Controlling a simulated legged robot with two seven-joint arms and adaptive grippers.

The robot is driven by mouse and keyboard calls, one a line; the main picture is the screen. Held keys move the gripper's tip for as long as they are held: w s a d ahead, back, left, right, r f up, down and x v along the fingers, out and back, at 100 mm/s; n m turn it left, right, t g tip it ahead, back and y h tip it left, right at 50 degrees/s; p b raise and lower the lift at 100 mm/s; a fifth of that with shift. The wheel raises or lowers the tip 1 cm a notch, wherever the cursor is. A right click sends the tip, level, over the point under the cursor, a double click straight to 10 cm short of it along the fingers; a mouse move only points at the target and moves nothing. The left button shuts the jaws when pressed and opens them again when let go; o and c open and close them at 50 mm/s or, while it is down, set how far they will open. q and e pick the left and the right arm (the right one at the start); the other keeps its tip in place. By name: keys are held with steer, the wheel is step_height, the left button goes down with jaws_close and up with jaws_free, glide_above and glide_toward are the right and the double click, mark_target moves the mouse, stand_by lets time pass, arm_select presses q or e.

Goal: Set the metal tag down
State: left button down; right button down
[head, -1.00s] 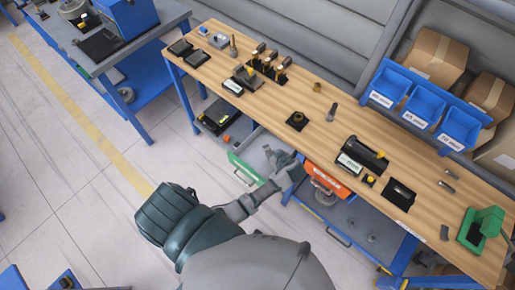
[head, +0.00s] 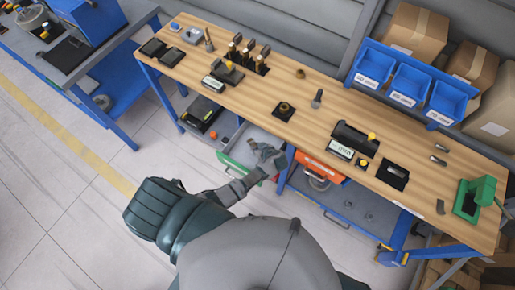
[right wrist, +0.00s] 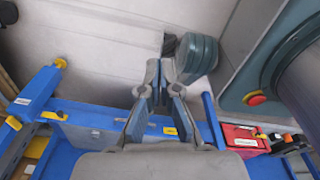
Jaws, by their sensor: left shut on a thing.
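My left gripper (head: 262,150) is shut, low in front of the bench, over the open grey drawer (head: 229,149) with the green front. The metal tag in its jaws is too small and hidden to make out in the head view. My right gripper (right wrist: 161,66) shows only in the right wrist view. Its two fingers stand a little apart with nothing seen between them.
The wooden bench (head: 300,92) carries a black fixture with a display (head: 341,149), a black square block (head: 284,110), a tool holder and a green press (head: 478,195). Blue bins (head: 409,85) line the back. An orange drawer (head: 319,165) is beside the green-fronted one.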

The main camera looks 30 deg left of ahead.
arm_select(q)
steer(key=shift+a+f, duration=0.25)
steer(key=shift+f, duration=0.05)
steer(key=shift+a, duration=0.2)
steer(key=c, duration=1)
jaws_free()
steer(key=shift+a, duration=0.15)
steer(key=shift+c, duration=0.2)
steer(key=shift+o, duration=0.3)
steer(key=shift+d+r, duration=0.1)
steer(key=shift+d, duration=0.35)
steer(key=v, duration=0.3)
steer(key=shift+s+d+r, duration=0.1)
steer(key=shift+d+r, duration=0.1)
steer(key=shift+d, duration=0.1)
steer(key=v, duration=0.8)
arm_select(e)
steer(key=shift+w+a+r, duration=0.1)
steer(key=shift+w+a, duration=0.05)
steer(key=shift+a, duration=0.3)
steer(key=shift+w+a+r, duration=0.1)
steer(key=shift+a, duration=0.35)
